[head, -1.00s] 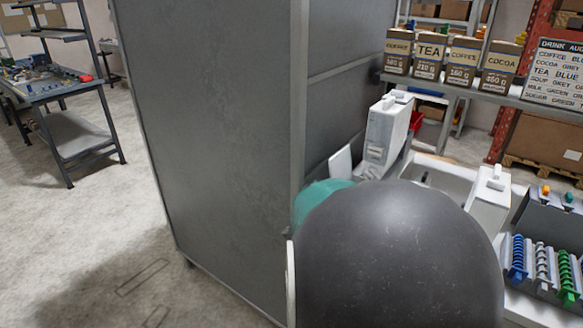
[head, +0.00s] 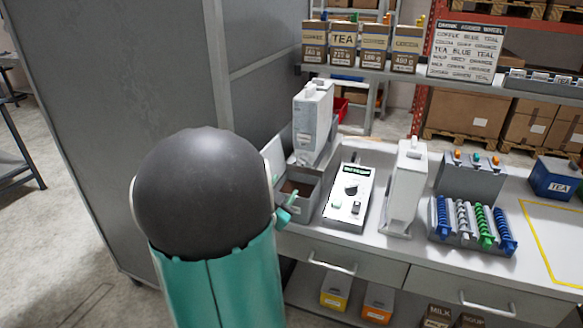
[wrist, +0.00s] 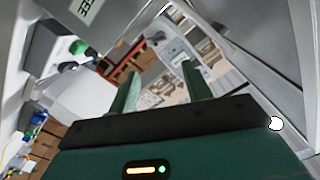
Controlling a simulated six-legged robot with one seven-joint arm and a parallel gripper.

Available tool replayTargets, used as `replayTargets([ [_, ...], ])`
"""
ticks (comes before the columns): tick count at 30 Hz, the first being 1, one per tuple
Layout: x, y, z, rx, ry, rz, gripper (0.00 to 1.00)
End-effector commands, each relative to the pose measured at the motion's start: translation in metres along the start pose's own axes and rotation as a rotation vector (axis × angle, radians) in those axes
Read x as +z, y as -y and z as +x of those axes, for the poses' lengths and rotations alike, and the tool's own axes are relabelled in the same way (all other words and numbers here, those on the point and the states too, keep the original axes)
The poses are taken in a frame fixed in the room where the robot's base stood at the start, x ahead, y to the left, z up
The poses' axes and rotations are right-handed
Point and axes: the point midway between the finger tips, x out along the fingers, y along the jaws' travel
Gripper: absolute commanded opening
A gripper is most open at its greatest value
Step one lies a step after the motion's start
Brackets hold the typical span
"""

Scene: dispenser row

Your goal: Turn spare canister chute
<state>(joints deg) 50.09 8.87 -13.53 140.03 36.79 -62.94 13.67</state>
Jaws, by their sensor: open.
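A tall white canister (head: 405,185) stands upright on the counter, right of a white control box (head: 349,197). A second white canister (head: 312,120) stands at the back left above a grey open bin (head: 298,190). No label marks either as the spare, and I cannot make out a chute clearly. My gripper (head: 287,206) is beside the bin's front left in the head view, partly hidden by my arm and apart from the right canister. In the wrist view my gripper's two green fingers (wrist: 160,82) are spread with nothing between them.
A grey cabinet wall (head: 120,110) stands close on the left. A rack of coloured coils (head: 470,222) and a blue TEA box (head: 556,178) are to the right. Labelled packets (head: 343,43) and a drink sign (head: 466,51) stand on the shelf behind. The yellow-outlined counter area is clear.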

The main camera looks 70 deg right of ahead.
Motion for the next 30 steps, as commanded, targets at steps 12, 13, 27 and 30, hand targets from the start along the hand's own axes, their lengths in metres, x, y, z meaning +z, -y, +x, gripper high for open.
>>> replayTargets([
  [12, 0.001, -0.001, 0.079, 0.001, 0.001, -0.001, 0.49],
  [13, 0.001, 0.0, 0.084, 0.001, 0.001, -0.001, 0.49],
  [27, 0.003, 0.004, 0.124, -0.004, 0.004, 0.0, 0.49],
  [30, 0.003, 0.004, 0.124, -0.004, 0.004, 0.0, 0.49],
])
